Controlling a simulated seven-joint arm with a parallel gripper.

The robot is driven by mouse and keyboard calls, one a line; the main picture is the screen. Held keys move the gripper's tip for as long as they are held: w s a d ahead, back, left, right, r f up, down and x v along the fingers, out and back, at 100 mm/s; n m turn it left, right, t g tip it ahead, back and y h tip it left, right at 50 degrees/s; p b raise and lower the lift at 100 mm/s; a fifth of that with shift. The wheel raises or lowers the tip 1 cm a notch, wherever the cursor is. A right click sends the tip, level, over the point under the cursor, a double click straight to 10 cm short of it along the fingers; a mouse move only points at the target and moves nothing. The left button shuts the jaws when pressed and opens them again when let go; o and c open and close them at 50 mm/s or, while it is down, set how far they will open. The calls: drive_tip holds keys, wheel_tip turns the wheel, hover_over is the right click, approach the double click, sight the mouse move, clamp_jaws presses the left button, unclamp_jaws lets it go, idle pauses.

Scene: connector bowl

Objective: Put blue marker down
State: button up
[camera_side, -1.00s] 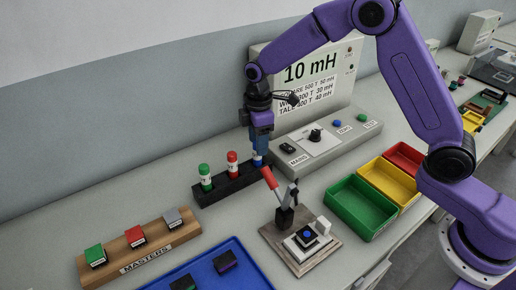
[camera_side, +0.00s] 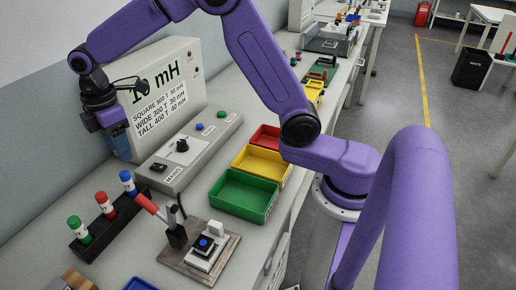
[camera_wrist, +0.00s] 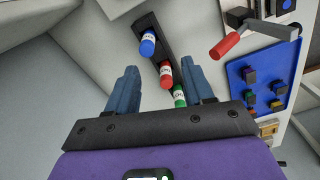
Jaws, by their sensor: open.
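The blue marker (camera_side: 128,182) stands upright in the right end of the black marker holder (camera_side: 93,229). It also shows in the wrist view (camera_wrist: 148,43), beyond my fingers and apart from them. The red marker (camera_side: 105,205) and the green marker (camera_side: 79,229) stand in the same holder to its left. My gripper (camera_side: 120,142) is open and empty, raised above and behind the holder, in front of the 10 mH display. In the wrist view its two blue fingers (camera_wrist: 163,88) are spread wide with nothing between them gripped.
The meter box (camera_side: 168,95) with its control panel (camera_side: 190,150) stands close behind and right of the holder. A fixture with a red-handled lever (camera_side: 150,205) stands to the right. Green (camera_side: 240,195), yellow (camera_side: 262,165) and red (camera_side: 266,138) bins lie further right.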

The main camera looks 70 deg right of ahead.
drive_tip(key=s+d, duration=0.4)
drive_tip(key=s, duration=0.7)
drive_tip(key=s+d+m, duration=0.1)
drive_tip(key=s+d, duration=0.3)
drive_tip(key=s, duration=0.7)
drive_tip(key=s+d+m, duration=0.1)
drive_tip(key=s+d, duration=0.3)
drive_tip(key=s, duration=0.6)
drive_tip(key=shift+s, duration=0.4)
